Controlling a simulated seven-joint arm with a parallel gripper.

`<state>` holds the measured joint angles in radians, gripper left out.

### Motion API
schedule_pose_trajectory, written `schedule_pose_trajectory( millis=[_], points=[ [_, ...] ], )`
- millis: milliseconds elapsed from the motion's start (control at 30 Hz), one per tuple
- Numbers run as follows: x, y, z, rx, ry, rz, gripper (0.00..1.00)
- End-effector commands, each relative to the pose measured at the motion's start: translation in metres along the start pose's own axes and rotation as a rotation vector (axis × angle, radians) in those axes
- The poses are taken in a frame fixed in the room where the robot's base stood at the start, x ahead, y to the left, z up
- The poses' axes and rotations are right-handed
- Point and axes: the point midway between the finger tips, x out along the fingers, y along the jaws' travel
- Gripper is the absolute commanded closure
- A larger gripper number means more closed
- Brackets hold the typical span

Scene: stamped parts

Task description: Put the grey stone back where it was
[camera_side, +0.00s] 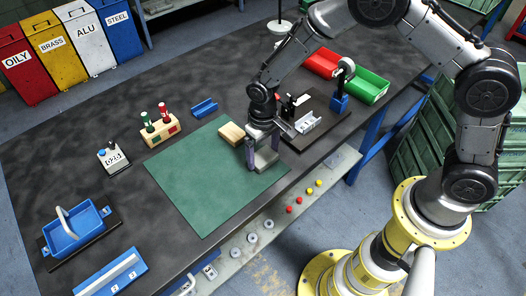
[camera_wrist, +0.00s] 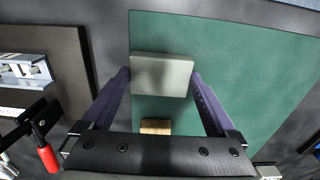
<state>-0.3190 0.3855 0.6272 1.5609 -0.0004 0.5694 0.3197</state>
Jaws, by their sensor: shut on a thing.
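The grey stone (camera_side: 267,159) is a pale grey block between the purple fingers of my gripper (camera_side: 262,156), over the right corner of the green mat (camera_side: 205,195). In the wrist view the stone (camera_wrist: 161,75) spans the gap between both fingertips (camera_wrist: 161,80), and my gripper is shut on it. The stone is at or just above the mat; I cannot tell if it touches. A tan block (camera_side: 231,134) lies near the mat's back edge, left of my gripper; it also shows in the wrist view (camera_wrist: 156,127).
A dark plate with a clamp and metal part (camera_side: 307,123) lies right of my gripper. Behind are a red bin (camera_side: 322,62) and a green bin (camera_side: 370,86). A stamp holder (camera_side: 160,128) and a blue block (camera_side: 204,107) stand left. Most of the mat is clear.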

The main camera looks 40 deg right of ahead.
Motion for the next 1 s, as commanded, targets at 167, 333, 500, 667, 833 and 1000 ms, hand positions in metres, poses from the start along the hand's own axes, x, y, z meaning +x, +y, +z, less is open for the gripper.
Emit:
schedule_pose_trajectory(
  millis=[167,333,500,667,833,1000],
  points=[
    [-0.001,0.000,-0.001,0.000,0.004,-0.001,0.59],
    [0.002,0.000,-0.001,0.000,0.004,-0.001,0.59],
    [0.002,0.000,-0.001,0.000,0.003,-0.001,0.00],
    [0.000,0.000,-0.001,0.000,0.003,-0.001,0.00],
    [-0.019,-0.001,-0.002,0.000,0.007,-0.002,0.00],
    [-0.054,-0.001,-0.002,0.000,0.008,-0.003,0.00]
  ],
)
